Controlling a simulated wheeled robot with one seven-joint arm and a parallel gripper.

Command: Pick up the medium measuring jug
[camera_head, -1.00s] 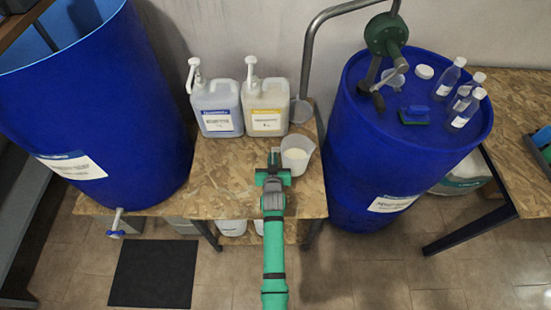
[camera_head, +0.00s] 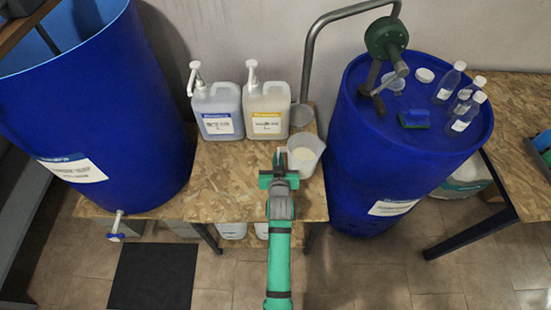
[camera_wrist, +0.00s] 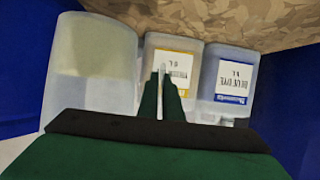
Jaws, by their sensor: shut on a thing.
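The measuring jug (camera_head: 307,148), a translucent whitish cup with pale contents, is at the right side of the wooden table, beside my gripper (camera_head: 279,158). My gripper is shut on it, apparently at its handle. In the wrist view the jug (camera_wrist: 92,75) fills the left side, with a darker band of contents. The fingers (camera_wrist: 164,92) close on a thin pale strip there. Whether the jug's base touches the table is hard to tell.
Two pump containers, one with a blue label (camera_head: 218,110) and one with a yellow label (camera_head: 265,108), stand behind. Blue drums stand left (camera_head: 90,120) and right (camera_head: 400,150). A grey pipe (camera_head: 307,65) comes down close behind the jug. The table (camera_head: 225,185) is clear front left.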

